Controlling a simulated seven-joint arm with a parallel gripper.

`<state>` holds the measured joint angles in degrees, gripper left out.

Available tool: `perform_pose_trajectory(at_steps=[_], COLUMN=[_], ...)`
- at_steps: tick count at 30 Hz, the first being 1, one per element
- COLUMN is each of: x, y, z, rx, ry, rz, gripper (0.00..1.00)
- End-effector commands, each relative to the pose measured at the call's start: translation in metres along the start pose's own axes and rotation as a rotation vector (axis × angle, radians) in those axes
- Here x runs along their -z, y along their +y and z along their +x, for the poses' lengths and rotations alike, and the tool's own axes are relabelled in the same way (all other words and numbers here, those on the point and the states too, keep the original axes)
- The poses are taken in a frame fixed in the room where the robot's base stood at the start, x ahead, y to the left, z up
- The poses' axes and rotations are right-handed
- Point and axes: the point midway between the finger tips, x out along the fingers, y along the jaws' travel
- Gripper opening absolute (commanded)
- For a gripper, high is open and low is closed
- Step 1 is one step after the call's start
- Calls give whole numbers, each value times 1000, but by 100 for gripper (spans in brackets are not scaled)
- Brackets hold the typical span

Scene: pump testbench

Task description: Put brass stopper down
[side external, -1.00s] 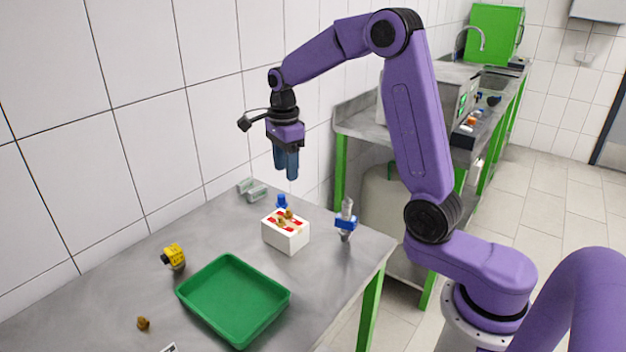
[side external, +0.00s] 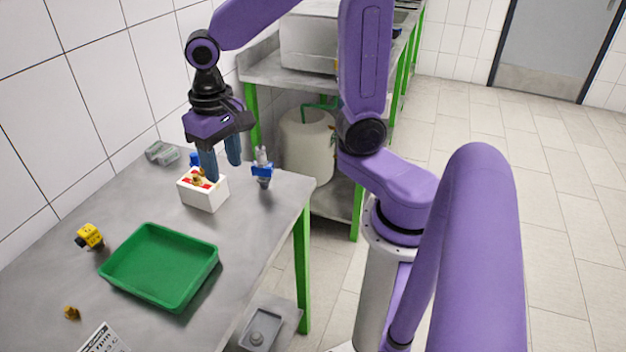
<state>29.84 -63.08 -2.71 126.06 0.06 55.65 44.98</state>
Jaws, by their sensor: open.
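A white box (side external: 205,197) with red on its top stands near the back of the steel table. Small brass-coloured pieces (side external: 199,176) sit on its top; one may be the brass stopper, but they are too small to tell apart. Another small brass-coloured piece (side external: 72,313) lies alone at the table's front left. My gripper (side external: 223,172) points down just above the box, with its two blue fingers apart. The near finger partly hides the box top. Nothing shows between the fingers, and I cannot tell whether they touch the box.
A green tray (side external: 160,265) lies empty mid-table. A yellow part (side external: 89,236) stands left of it. A blue-and-grey fitting (side external: 262,170) stands right of the box. A grey part (side external: 162,153) lies by the wall. A printed card (side external: 103,340) lies at the front.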

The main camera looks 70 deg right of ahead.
Motion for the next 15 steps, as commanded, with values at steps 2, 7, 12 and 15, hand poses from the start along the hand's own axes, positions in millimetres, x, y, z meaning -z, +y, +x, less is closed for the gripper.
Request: perform_pose_trajectory(at_steps=[2, 7, 12, 15], x=[-23, -70, -113, -133], y=[3, 14, 30, 40], z=[0, 4, 8, 10], rx=[3, 7, 13, 14], ry=[1, 2, 4, 5], rz=[-173, -537, -893, -1066], gripper=[49, 49, 49, 49])
